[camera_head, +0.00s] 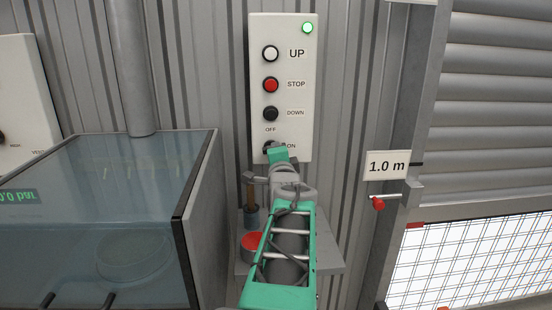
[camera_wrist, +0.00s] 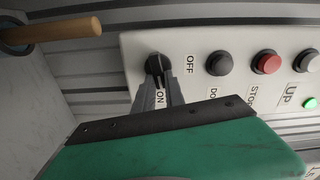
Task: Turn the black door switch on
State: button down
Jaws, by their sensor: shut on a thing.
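The black door switch (camera_wrist: 156,68) is a rotary knob at the bottom of a white control panel (camera_head: 307,130), between the OFF and ON labels. My gripper (camera_wrist: 168,86) is shut on the knob, its fingertips around the black handle. In the head view my gripper (camera_head: 276,149) covers much of the knob. The wrist view shows the knob's handle lying close to the ON label. Its exact angle is partly hidden by the fingers. A green lamp (camera_head: 307,28) glows at the panel's top right.
White UP (camera_head: 270,53), red STOP (camera_head: 270,84) and black DOWN (camera_head: 270,114) buttons sit above the switch. Below are a small shelf (camera_head: 328,255), a red-topped round item (camera_head: 252,243) and a wooden handle (camera_head: 250,190). A glass-topped box (camera_head: 110,200) stands left; a roller shutter (camera_head: 500,75) is right.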

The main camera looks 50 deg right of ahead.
jog(key=shift+f+m+b, duration=0.1)
jog(key=shift+m+b, duration=0.25)
jog(key=shift+m, duration=0.55)
jog(key=c, duration=1.4)
grip_release()
jog(key=v, duration=0.8)
jog(key=shift+d, duration=0.1)
